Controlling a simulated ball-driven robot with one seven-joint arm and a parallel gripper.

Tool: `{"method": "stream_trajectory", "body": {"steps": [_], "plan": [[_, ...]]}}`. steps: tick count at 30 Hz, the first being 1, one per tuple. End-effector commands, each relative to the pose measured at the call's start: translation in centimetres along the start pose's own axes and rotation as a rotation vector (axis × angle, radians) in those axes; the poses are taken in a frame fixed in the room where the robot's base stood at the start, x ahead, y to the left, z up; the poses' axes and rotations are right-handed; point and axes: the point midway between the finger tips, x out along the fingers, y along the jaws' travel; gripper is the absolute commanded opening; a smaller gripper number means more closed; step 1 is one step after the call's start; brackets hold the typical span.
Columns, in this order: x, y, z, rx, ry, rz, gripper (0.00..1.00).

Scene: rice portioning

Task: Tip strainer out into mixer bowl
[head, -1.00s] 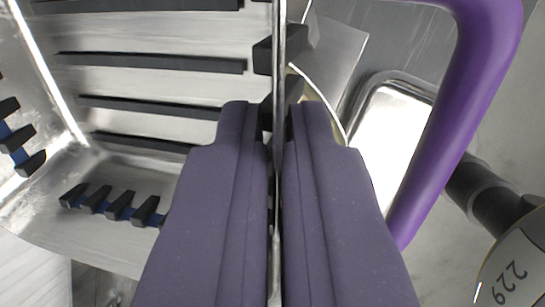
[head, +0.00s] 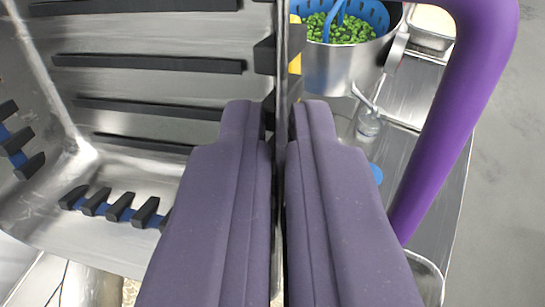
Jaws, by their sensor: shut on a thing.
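My gripper (head: 281,108) is shut on a thin upright steel wall in the middle of the head view. The wall appears to belong to a large steel vessel (head: 150,90) with dark bars and black-and-blue teeth, filling the left side; I take it for the strainer. Its visible inside looks bare. A thick purple handle (head: 440,140) curves down on the right. A steel pot (head: 340,68) stands at the top, beyond the fingers. A blue perforated basket (head: 375,15) with green peas (head: 345,28) sits in it. I cannot tell which thing is the mixer bowl.
A steel tray (head: 432,32) with pale contents stands at the top right. A small clear bottle (head: 368,125) stands below the pot on the steel counter (head: 410,90). Another steel container shows at the lower right (head: 428,278). The grey floor (head: 505,130) at the far right is clear.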

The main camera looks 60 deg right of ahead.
Motion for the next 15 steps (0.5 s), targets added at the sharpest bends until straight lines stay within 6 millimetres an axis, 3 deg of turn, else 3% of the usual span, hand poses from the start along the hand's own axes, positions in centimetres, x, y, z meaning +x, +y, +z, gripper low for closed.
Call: {"method": "stream_trajectory", "body": {"steps": [15], "plan": [[-2.2,-0.5,0.6,-0.068,0.317,0.001,0.00]]}}
